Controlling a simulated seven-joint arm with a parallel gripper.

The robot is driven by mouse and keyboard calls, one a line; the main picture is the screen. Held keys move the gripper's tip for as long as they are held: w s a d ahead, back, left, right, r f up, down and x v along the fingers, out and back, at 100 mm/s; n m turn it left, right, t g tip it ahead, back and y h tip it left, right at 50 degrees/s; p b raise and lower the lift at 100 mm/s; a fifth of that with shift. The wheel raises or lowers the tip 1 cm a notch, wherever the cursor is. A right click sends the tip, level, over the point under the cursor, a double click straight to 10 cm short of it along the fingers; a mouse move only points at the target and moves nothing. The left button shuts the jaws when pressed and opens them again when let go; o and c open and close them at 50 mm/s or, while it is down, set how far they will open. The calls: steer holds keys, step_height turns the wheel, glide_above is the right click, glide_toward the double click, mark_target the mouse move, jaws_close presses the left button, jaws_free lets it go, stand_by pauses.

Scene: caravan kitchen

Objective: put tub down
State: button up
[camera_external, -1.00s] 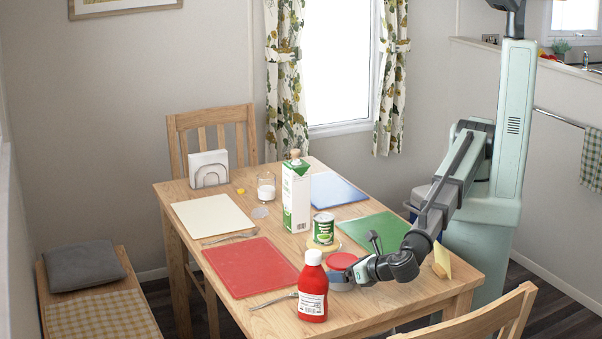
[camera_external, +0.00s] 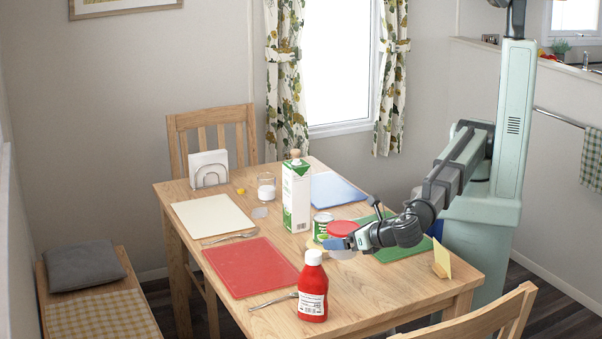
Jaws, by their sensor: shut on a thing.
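The tub (camera_external: 344,228) has a red lid and a pale body. My gripper (camera_external: 344,243) is shut on it, with the blue-grey fingers against its front side. The tub looks raised a little above the table (camera_external: 385,291), in front of the green can (camera_external: 322,226) and beside the green mat (camera_external: 405,248). The gap under the tub is hard to judge. The gripper hides part of the tub's body.
A red sauce bottle (camera_external: 312,287) stands in front of the gripper. A tall green and white carton (camera_external: 297,196) stands behind the can. A red mat (camera_external: 250,267) lies left. The front-right tabletop is clear.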

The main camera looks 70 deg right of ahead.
step_height(320, 180, up, 12)
steer(key=shift+f, duration=0.25)
steer(key=w+d+m+g+h, duration=0.1)
steer(key=w+d, duration=0.7)
steer(key=w, duration=0.3)
steer(key=w+d+m+h, duration=0.1)
steer(key=w+d, duration=0.8)
steer(key=w, duration=0.3)
steer(key=w+d+m+g+h, duration=0.1)
steer(key=w+d+h, duration=0.1)
steer(key=w+d, duration=0.75)
steer(key=w+d+m+g+h, duration=0.1)
steer(key=w+d, duration=0.4)
steer(key=d, duration=0.9)
steer(key=w+d+m+g+h, duration=0.15)
steer(key=w+d, duration=0.45)
steer(key=d, duration=0.8)
steer(key=w+d+m+g, duration=0.1)
steer(key=w+d, duration=0.4)
steer(key=d, duration=0.9)
steer(key=shift+t, duration=0.25)
steer(key=shift+w+d+f, duration=0.1)
steer(key=shift+f, duration=5.2)
steer(key=shift+w+d+f, duration=0.1)
steer(key=shift+f, duration=5.2)
steer(key=shift+f, duration=0.1)
